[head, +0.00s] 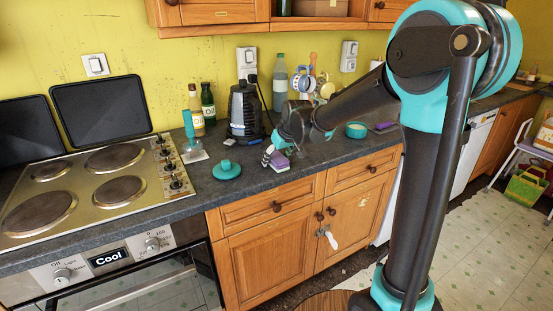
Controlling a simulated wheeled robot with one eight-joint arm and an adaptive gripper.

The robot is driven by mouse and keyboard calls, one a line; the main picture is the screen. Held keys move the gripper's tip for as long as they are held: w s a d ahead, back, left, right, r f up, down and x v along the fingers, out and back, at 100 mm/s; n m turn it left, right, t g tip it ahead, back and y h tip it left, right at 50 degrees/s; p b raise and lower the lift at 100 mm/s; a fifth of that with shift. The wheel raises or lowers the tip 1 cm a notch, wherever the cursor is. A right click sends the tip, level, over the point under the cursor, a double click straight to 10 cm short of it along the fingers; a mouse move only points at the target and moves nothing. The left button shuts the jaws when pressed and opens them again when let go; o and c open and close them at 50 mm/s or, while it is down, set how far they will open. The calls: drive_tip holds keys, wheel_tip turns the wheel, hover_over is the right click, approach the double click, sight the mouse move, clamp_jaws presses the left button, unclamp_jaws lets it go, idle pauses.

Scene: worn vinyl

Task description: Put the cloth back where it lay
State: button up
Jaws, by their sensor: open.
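My gripper (270,156) is at the counter's front edge, in the middle of the head view. It is open, with its fingers pointing down. A small purple folded thing (280,163), which may be the cloth, is right at the fingers, low over or on the worktop. I cannot tell whether it touches the fingers or the counter. A flat purple piece (384,127) lies on the counter further right, beyond a teal bowl (356,130).
A teal lid (227,171) lies left of my gripper, beside the hob (95,185). A black appliance (245,112), dark bottles (208,105), a clear bottle (280,85) and a mug rack (304,83) stand behind. The dark worktop (245,188) is bare between lid and gripper.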

drive_tip(key=v, duration=1.2)
drive_tip(key=s+d+f+m+h, duration=0.3)
drive_tip(key=s+d+f+m, duration=0.3)
drive_tip(key=s+d+f, duration=1.5)
drive_tip(key=shift+s+d+f+m+g, duration=0.3)
drive_tip(key=shift+s+d+f+m, duration=0.1)
drive_tip(key=shift+s+d, duration=0.45)
